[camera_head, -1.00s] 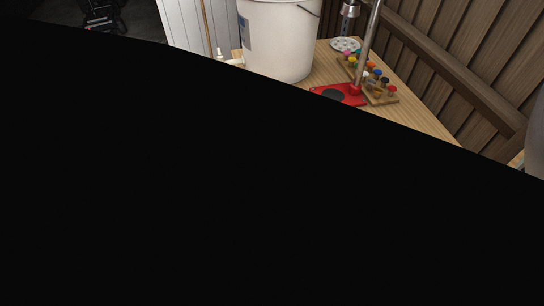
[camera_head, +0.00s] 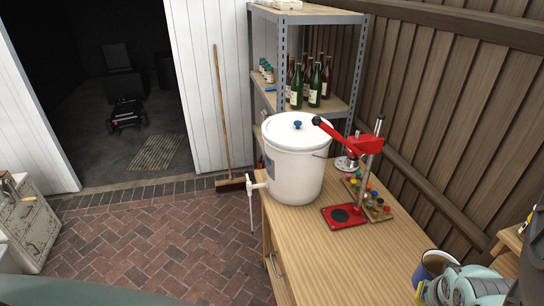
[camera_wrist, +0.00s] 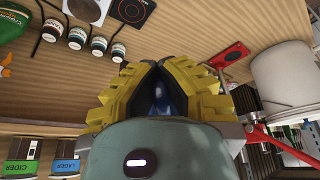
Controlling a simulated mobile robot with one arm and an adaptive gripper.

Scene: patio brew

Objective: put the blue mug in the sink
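No sink can be made out in the head view.
On the counter (camera_head: 310,260) stand a white lidded bucket (camera_head: 295,170) with a tap, a red bottle capper (camera_head: 345,216) and a rack of coloured caps (camera_head: 376,207). A metal shelf (camera_head: 282,60) with bottles is behind. The brick floor (camera_head: 140,240) on the left is open.

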